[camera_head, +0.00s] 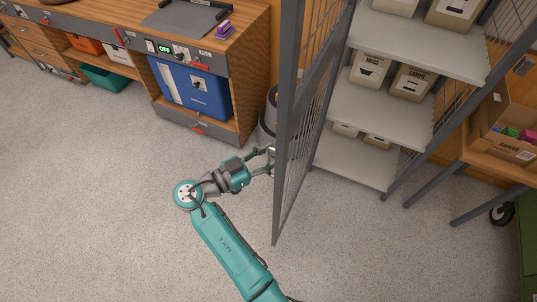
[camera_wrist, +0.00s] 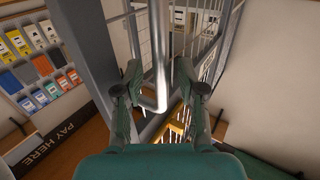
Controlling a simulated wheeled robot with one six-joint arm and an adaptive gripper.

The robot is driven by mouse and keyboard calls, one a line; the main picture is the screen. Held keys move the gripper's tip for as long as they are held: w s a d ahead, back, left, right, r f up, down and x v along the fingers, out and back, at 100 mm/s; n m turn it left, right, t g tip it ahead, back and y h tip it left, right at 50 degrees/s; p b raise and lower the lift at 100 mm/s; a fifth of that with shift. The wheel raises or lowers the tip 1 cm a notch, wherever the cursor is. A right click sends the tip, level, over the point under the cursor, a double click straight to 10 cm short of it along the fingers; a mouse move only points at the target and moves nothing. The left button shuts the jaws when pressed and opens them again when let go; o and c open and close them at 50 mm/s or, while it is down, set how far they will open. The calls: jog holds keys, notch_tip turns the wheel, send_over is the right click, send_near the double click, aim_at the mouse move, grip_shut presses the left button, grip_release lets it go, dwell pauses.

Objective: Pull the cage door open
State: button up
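The cage door (camera_head: 300,125) is a grey metal frame with wire mesh. It stands swung out from the shelving, so the shelves behind it are exposed. My gripper (camera_head: 268,160) is at the door's left side, near its handle. In the wrist view the handle (camera_wrist: 158,50) is a pale vertical bar that bends at its lower end. The bar lies between the two fingers of my gripper (camera_wrist: 158,75), which are apart with visible gaps beside it. Where the handle joins the door is partly hidden in the head view.
Grey shelves (camera_head: 380,107) hold several labelled boxes. A wooden counter (camera_head: 250,50) with a blue box (camera_head: 192,88) stands at the upper left. A dark cylindrical bin (camera_head: 266,128) is close behind my gripper. A wooden table (camera_head: 485,170) is at the right. The floor at left is clear.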

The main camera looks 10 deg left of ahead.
jog(key=v, duration=1.2)
dwell(0.5)
